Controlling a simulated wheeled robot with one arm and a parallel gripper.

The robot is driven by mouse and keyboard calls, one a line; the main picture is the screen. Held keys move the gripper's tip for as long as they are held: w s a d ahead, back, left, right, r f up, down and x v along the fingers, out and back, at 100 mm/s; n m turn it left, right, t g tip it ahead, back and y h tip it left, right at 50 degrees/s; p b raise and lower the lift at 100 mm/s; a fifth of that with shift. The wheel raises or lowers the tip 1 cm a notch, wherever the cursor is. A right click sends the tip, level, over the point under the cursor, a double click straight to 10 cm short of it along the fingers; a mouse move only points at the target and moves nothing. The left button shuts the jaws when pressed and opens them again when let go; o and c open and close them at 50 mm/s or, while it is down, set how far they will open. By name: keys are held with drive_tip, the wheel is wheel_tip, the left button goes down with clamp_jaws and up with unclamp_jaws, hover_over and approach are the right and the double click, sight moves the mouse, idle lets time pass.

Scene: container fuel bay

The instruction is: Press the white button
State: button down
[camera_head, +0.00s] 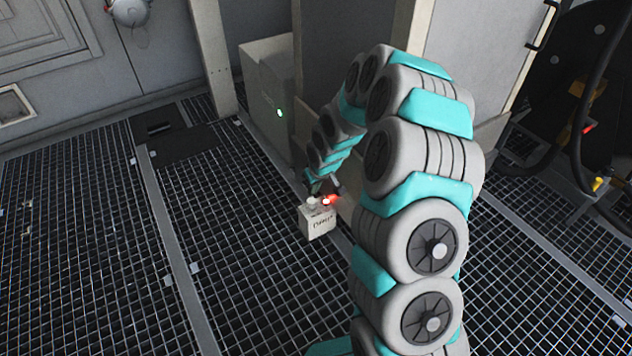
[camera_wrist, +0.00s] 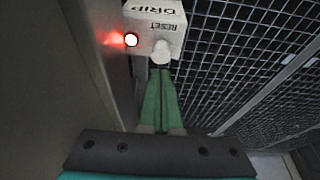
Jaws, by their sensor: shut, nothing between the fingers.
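The white button (camera_head: 311,201) sits on top of a small white box (camera_head: 318,224) on the side of a cabinet. In the head view my gripper (camera_head: 318,187) is just above and behind the button, partly hidden by the arm.
A glowing red light (camera_wrist: 130,40) is beside the button; it also shows in the head view (camera_head: 326,201). A grey cabinet (camera_head: 268,85) with a green light stands behind. The grating floor (camera_head: 95,240) to the left is clear. Hoses (camera_head: 580,130) hang at the right.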

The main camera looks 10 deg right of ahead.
sight(313, 203)
drive_tip(key=shift+f, duration=1.65)
drive_tip(key=shift+f, duration=0.15)
drive_tip(key=shift+f, duration=1.05)
drive_tip(key=shift+s, duration=0.15)
wheel_tip(313, 203, up, 6)
drive_tip(key=shift+p, duration=0.7)
drive_tip(key=p+v, duration=0.1)
drive_tip(key=v, duration=0.8)
